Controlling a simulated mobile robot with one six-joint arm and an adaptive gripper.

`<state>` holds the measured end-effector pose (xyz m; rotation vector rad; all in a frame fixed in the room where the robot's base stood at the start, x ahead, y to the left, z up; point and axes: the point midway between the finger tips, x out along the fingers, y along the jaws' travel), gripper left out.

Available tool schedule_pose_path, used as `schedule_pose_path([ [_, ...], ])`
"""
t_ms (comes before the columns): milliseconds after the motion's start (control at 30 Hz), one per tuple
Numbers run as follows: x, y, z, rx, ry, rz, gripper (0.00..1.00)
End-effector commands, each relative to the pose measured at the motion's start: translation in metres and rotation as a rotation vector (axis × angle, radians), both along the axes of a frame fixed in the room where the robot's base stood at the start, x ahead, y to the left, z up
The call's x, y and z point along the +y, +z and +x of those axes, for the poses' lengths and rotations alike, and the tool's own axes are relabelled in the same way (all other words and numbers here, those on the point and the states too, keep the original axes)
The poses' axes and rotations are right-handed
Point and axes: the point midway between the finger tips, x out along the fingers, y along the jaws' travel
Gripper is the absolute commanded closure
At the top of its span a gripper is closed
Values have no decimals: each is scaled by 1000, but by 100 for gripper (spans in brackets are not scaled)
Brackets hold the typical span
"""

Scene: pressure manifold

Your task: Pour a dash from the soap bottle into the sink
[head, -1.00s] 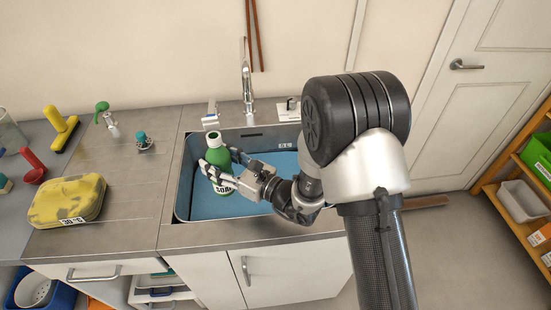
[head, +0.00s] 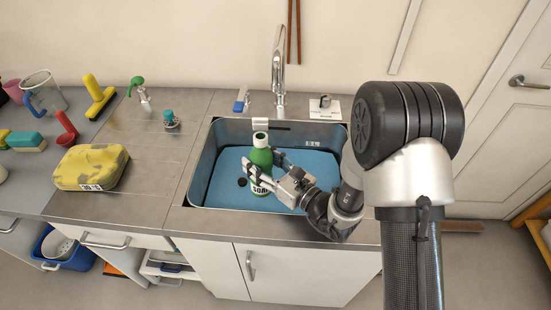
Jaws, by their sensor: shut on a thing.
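The soap bottle (head: 262,159) is green with a pale neck and a dark-on-white label that is partly covered. It looks close to upright. My gripper (head: 263,172) is shut on its body, with one finger on each side, and holds it over the sink. The sink (head: 203,165) is a steel basin with a blue floor, set in the counter. No liquid is visible leaving the bottle. I cannot tell how high the bottle is above the basin floor.
The tap (head: 279,65) stands behind the sink. A yellow case (head: 90,166), a green-topped spray bottle (head: 139,90) and a teal-topped item (head: 170,120) stand on the counter to the left.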

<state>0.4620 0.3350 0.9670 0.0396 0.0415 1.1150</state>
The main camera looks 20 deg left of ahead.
Motion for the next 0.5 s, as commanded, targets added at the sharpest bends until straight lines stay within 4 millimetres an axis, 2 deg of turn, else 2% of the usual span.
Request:
schedule_pose_path([
  [500,-1,-19,4,247,0,51,89],
])
